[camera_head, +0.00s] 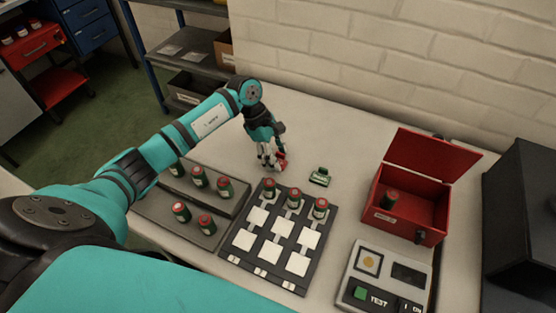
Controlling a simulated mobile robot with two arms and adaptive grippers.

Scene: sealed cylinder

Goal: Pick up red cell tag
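The red cell tag (281,160) is a small red piece at the back middle of the table, partly hidden by my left gripper. My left gripper (271,161) points down at it from the left, with its fingers against or just beside the tag. I cannot tell whether the fingers are closed on it. A green tag (320,177) lies on the table to the right. My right gripper is not in view.
A dark board (237,258) with white squares holds several red-topped cells along its back edge. Left of it, grey trays (150,214) hold more cells. An open red box (384,217) with one cell inside and a test unit (345,286) stand at right.

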